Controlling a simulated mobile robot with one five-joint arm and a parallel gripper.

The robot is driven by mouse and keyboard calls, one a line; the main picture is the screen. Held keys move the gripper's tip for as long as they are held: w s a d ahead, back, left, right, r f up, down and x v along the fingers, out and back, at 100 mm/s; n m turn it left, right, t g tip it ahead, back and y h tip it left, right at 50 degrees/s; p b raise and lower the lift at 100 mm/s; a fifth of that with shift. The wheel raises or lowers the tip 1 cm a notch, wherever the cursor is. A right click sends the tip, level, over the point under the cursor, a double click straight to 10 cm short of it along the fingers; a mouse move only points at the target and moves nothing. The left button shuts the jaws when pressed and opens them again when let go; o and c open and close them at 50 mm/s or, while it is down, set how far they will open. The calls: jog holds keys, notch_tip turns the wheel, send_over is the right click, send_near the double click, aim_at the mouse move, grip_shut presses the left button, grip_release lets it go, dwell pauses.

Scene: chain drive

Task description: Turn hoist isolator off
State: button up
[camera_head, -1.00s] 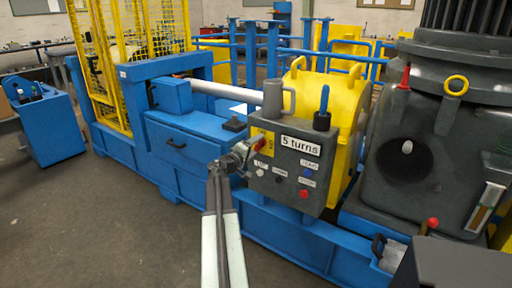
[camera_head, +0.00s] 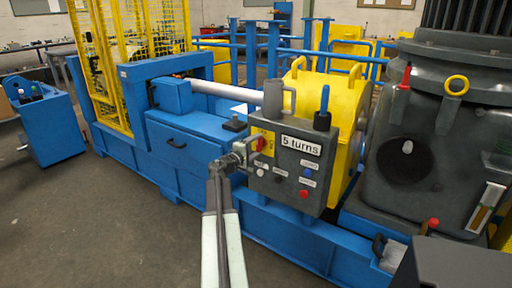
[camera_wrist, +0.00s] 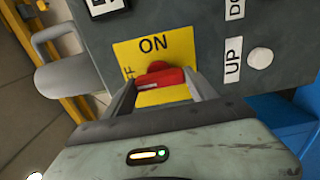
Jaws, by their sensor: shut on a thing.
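The hoist isolator is a red rotary handle (camera_wrist: 160,76) on a yellow plate (camera_wrist: 178,50) on the dark grey control box. The plate is marked ON, with part of another word at its left partly hidden. My gripper (camera_wrist: 163,88) is shut on the red handle, with one finger on each side of it. In the head view my gripper (camera_head: 246,150) reaches the left part of the control box (camera_head: 290,185), at the red handle (camera_head: 261,144).
The box carries a "5 turns" label (camera_head: 300,145), a blue button (camera_head: 308,173), a red button (camera_head: 304,194) and a white button (camera_wrist: 260,58) by UP. A grey cylinder with a handle (camera_head: 274,98) stands behind the box. Open floor lies at the left front.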

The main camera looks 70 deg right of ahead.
jog(key=shift+w, duration=0.1)
jog(key=o, duration=1.4)
jog(key=shift+c, duration=0.2)
jog(key=v, duration=0.8)
